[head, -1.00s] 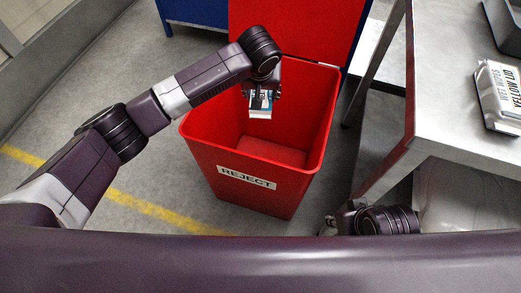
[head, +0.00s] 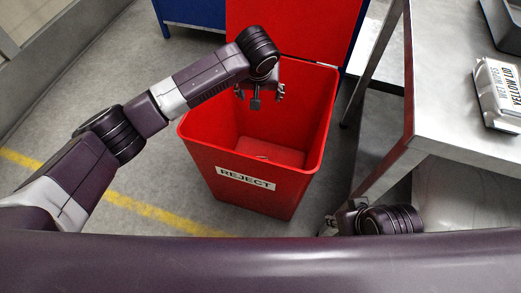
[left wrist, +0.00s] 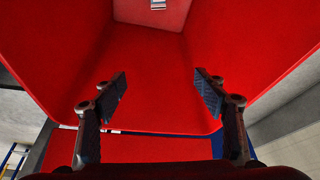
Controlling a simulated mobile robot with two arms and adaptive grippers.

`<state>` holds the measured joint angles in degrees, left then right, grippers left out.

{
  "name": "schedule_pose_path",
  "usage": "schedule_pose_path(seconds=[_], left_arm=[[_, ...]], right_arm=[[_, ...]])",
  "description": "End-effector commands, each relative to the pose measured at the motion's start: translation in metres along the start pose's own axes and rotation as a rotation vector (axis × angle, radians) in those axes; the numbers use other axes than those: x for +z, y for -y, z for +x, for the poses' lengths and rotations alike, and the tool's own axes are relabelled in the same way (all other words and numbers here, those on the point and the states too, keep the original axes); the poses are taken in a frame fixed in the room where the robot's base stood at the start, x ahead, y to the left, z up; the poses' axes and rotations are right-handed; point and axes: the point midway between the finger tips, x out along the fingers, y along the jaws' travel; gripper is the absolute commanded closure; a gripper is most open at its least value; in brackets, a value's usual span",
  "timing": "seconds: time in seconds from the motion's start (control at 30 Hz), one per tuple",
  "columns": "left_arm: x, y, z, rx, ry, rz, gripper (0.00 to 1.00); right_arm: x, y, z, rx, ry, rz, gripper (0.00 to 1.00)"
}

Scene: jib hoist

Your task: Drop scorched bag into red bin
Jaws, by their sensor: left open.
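The red bin (head: 268,202) stands open on the floor with a REJECT label on its front. My left gripper (head: 259,98) is over the bin's opening, open and empty; its two spread fingers also show in the left wrist view (left wrist: 160,88). A small pale item, likely the scorched bag (left wrist: 158,5), lies deep in the bin at the top edge of the left wrist view, partly cut off. Only a faint trace of it shows on the bin floor in the head view. My right gripper (head: 333,221) shows partly at the lower right, below the bin's right side.
A metal table (head: 450,95) is at the right, with a wet wipes YELLOW LID pack (head: 500,93) and a grey tray (head: 505,25) on it. The bin's red lid (head: 290,30) stands raised behind. A blue cabinet (head: 190,12) is at the back.

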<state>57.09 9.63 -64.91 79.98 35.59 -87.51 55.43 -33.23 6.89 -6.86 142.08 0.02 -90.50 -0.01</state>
Motion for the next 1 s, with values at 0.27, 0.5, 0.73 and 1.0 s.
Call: schedule_pose_path(seconds=[0.27,0.5,0.73,1.0], left_arm=[[-0.002,-0.001,-0.051,0.003,-0.005,0.000,0.34],[-0.001,-0.001,-0.097,0.002,-0.003,0.001,0.34],[-0.001,0.000,-0.116,0.000,-0.002,0.000,0.34],[-0.001,0.000,-0.117,0.000,-0.001,0.000,0.34]], right_arm=[[0.000,0.000,0.000,0.000,0.000,0.000,0.73],[0.000,0.000,0.000,0.000,0.000,0.000,0.73],[0.000,0.000,0.000,0.000,0.000,0.000,0.73],[0.000,0.000,0.000,0.000,0.001,0.000,0.73]])
